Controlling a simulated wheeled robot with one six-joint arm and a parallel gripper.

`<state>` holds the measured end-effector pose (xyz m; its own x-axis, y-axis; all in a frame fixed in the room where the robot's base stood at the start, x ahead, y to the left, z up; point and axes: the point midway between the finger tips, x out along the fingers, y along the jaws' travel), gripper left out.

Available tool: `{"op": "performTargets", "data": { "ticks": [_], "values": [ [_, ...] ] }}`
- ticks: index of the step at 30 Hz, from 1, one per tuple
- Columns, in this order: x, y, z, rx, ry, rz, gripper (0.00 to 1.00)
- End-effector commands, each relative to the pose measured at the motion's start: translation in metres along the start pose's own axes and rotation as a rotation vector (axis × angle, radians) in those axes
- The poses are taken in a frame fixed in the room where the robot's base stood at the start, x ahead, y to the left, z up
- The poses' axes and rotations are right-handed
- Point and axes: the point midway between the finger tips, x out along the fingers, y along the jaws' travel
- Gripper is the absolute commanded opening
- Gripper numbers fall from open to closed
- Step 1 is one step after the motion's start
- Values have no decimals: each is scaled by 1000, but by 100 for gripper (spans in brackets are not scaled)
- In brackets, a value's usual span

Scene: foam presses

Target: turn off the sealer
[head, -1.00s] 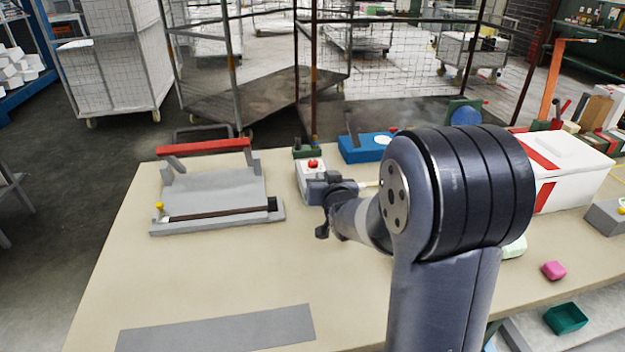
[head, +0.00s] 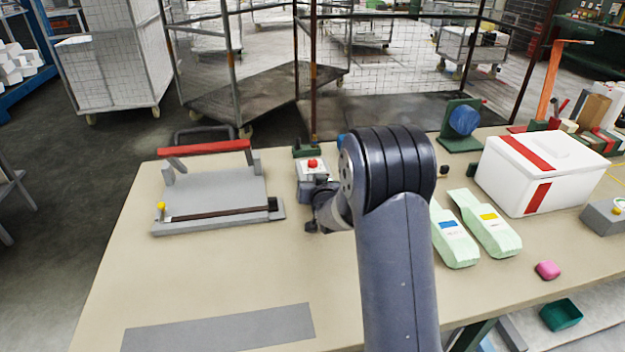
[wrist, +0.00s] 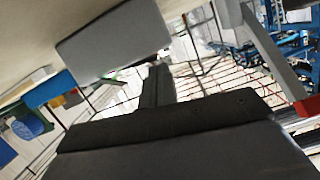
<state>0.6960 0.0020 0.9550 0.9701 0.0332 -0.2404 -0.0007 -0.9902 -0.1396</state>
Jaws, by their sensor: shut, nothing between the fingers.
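The sealer (head: 215,190) is a grey flat press with a red handle bar (head: 205,147) raised at its back, on the left of the table in the head view. A yellow knob (head: 161,206) sits at its front left corner. To its right stands a small pale box with a red button (head: 313,163) on top. My gripper (head: 318,190) is at the front of this box, partly hidden by my arm. In the wrist view my gripper (wrist: 157,75) is shut and empty, close to the grey box (wrist: 115,40); contact cannot be told. The button cannot be made out there.
Two pale green bags (head: 470,230), a white box with red tape (head: 543,170) and a pink block (head: 547,270) lie to the right. A blue roll on a green stand (head: 463,122) is behind. The table front left is clear except for a grey strip (head: 220,328).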

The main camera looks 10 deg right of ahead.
Motion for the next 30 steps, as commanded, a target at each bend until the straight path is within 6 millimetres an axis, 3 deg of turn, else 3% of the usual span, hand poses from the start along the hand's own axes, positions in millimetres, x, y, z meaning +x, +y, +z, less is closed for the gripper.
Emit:
{"op": "performTargets", "data": {
  "ticks": [10, 18, 26, 30],
  "values": [
    [0, 0, 2, -4, 0, 1, 0],
    [4, -1, 14, -89, 4, 22, 0],
    [2, -2, 6, -90, 1, 22, 0],
    [0, -4, -8, -90, 3, 22, 0]
  ]
}}
